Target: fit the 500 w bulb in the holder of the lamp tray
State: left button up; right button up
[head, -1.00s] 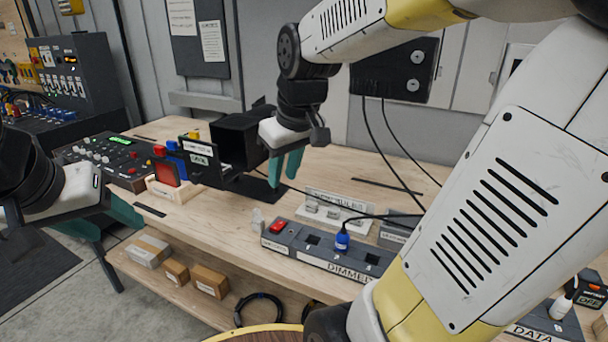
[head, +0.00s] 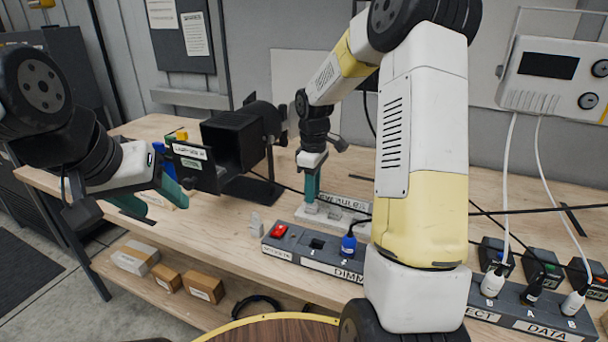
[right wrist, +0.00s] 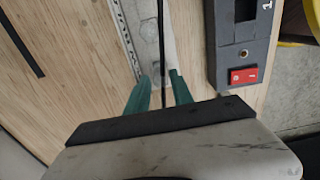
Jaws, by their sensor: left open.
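The white rack of new bulbs (head: 343,217) stands on the bench behind the dimmer strip, with small clear bulbs in it; I cannot read which is the 500 W one. My right gripper (head: 311,196) points down at the rack's left end. In the right wrist view its green fingers (right wrist: 161,82) stand apart, with a grey strip and a dark cable below them. My left gripper (head: 158,200) is open and empty, left of the black lamp housing (head: 222,146). A labelled dark plate (head: 192,165) stands before the housing; the bulb holder cannot be made out.
The dimmer strip (head: 318,247) with a red switch (head: 279,231) and blue plug (head: 348,246) runs along the front edge. Cables cross the bench. Boxes (head: 136,257) lie on the lower shelf.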

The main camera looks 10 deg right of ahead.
jog(key=shift+f, duration=2.2)
jog(key=shift+c, duration=0.2)
grip_shut()
jog(key=shift+c, duration=1)
grip_release()
grip_shut()
jog(key=shift+r, duration=0.2)
jog(key=shift+r, duration=1.85)
